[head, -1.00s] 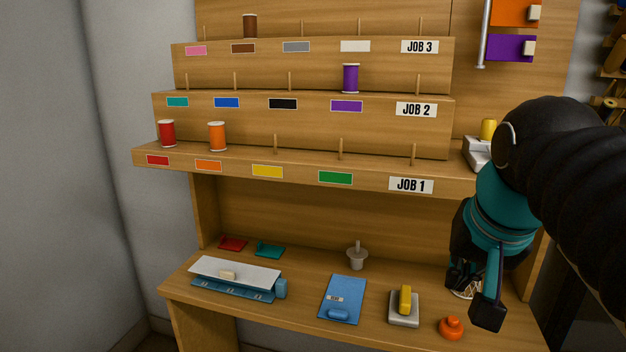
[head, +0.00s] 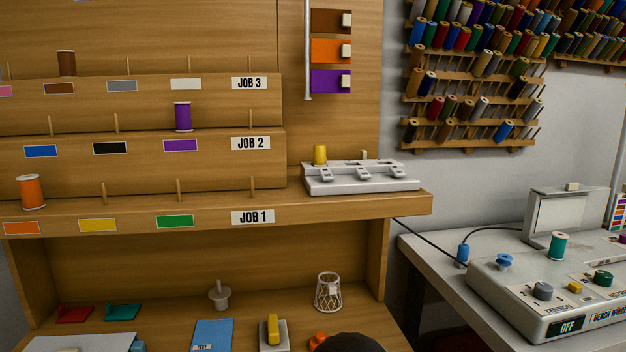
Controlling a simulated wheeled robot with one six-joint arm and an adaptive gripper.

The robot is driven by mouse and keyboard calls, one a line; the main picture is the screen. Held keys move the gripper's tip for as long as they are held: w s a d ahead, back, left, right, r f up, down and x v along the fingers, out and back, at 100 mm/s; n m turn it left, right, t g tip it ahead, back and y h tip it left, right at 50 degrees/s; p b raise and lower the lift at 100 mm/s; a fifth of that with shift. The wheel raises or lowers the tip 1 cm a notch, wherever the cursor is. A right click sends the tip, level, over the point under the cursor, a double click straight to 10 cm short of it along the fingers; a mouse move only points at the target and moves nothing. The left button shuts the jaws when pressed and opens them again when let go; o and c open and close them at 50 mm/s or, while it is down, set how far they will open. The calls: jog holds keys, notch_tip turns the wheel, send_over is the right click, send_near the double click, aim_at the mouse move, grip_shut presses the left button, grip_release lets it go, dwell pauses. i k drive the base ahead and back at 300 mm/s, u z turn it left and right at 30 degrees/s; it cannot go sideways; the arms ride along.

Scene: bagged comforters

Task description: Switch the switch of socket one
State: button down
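A white power strip (head: 360,184) sits at the right end of the lowest spool shelf. It carries several small raised grey switch-like parts along its top. A yellow piece (head: 320,155) stands at its left end, and a small pale piece (head: 364,155) shows behind it. I cannot read any socket numbers or tell each switch's position. My gripper is not visible; only a dark rounded part, likely of my arm, shows at the bottom edge, well below the strip.
A white wire basket (head: 328,292) stands on the desk below. Orange (head: 32,192) and purple spools (head: 183,117) stand on the shelves. Air before the strip is clear.

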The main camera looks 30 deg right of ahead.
aim_at(326, 174)
jog(key=u, duration=0.5)
jog(key=k, duration=1.15)
jog(key=z, duration=0.5)
jog(key=i, duration=0.7)
jog(key=z, duration=0.55)
